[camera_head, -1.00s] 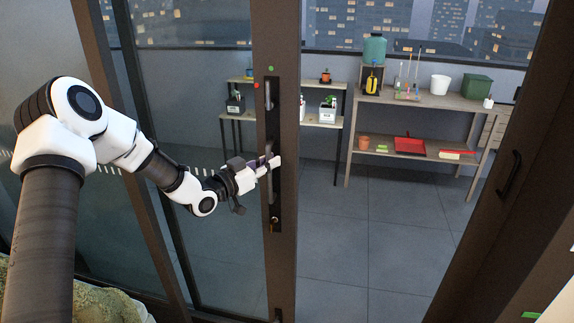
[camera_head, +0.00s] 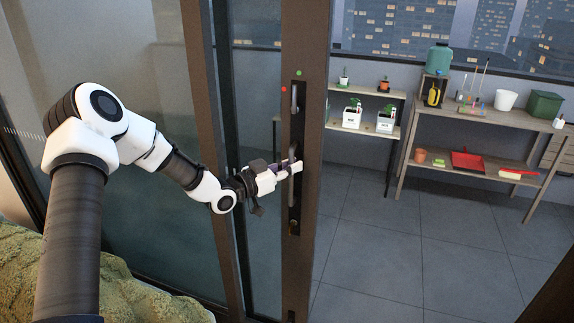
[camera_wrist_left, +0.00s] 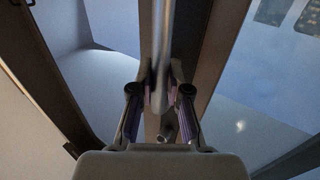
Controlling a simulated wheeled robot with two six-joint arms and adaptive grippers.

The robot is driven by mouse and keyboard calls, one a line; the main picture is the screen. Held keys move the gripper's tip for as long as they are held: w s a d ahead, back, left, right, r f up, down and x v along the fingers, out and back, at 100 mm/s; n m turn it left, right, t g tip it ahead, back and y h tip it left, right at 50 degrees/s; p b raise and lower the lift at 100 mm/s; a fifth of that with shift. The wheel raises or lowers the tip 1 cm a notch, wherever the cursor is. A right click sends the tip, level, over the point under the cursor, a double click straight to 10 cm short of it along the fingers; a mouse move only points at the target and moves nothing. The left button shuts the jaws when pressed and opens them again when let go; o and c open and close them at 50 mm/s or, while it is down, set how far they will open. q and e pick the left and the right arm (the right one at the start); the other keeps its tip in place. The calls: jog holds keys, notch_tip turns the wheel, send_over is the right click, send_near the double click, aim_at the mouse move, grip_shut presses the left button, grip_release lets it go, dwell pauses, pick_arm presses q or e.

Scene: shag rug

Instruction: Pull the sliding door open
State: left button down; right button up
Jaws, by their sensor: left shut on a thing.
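The sliding door (camera_head: 307,215) has a dark brown frame and a glass panel. It stands partly open, with a wide gap to its right onto a tiled balcony. Its upright metal handle (camera_head: 293,172) sits on a dark plate on the door's edge stile. My left gripper (camera_head: 284,170) is at the handle, with its fingers shut around the bar. In the left wrist view the grey handle bar (camera_wrist_left: 162,60) runs between the two fingers of the left gripper (camera_wrist_left: 160,100). My right gripper is not in view.
Beyond the opening, a wooden shelf (camera_head: 480,115) holds a green jug (camera_head: 438,60), a white pot (camera_head: 506,100) and a red dustpan (camera_head: 467,161). A smaller rack (camera_head: 365,122) holds potted plants. A green shaggy rug (camera_head: 90,275) lies at lower left. The tiled floor (camera_head: 400,245) is clear.

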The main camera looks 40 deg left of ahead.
aim_at(318, 163)
pick_arm(q)
jog(key=d, duration=0.1)
jog(key=w+d, duration=0.1)
jog(key=shift+d+f+g, duration=0.15)
jog(key=shift+d+g, duration=0.15)
jog(key=shift+d, duration=0.1)
jog(key=c, duration=1.3)
grip_release()
jog(key=shift+o, duration=0.8)
jog(key=shift+s+a, duration=0.1)
jog(key=shift+a, duration=0.55)
jog(key=shift+d, duration=0.15)
jog(key=shift+s, duration=0.1)
